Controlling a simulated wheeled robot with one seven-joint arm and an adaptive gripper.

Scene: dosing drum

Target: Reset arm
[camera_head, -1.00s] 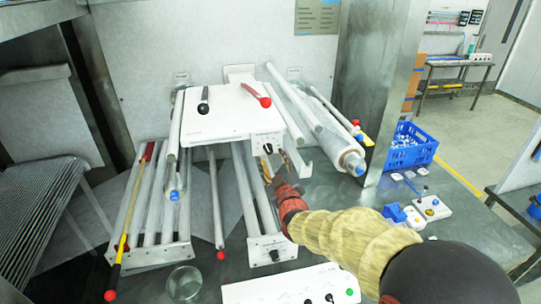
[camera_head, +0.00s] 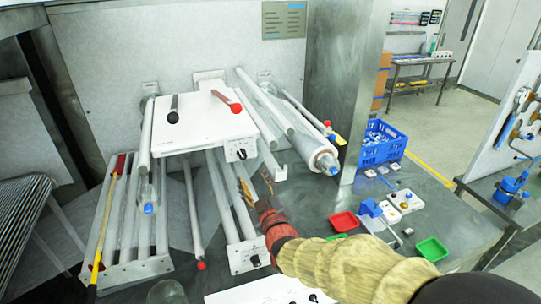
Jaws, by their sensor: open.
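My gripper (camera_head: 256,184) is open at the end of my arm, with nothing seen between its fingers. In the picture it lies just below the white machine top (camera_head: 203,127), in front of the rollers and beside the lower white control block (camera_head: 248,255). I cannot tell whether it touches the rollers. My arm reaches in from the lower right and hides part of the bench.
A red tray (camera_head: 344,222), a green tray (camera_head: 432,250) and a small white device (camera_head: 404,201) lie on the bench at right. A blue crate (camera_head: 382,146) stands behind. A glass (camera_head: 167,292) is at the lower left. A metal post (camera_head: 341,90) rises nearby.

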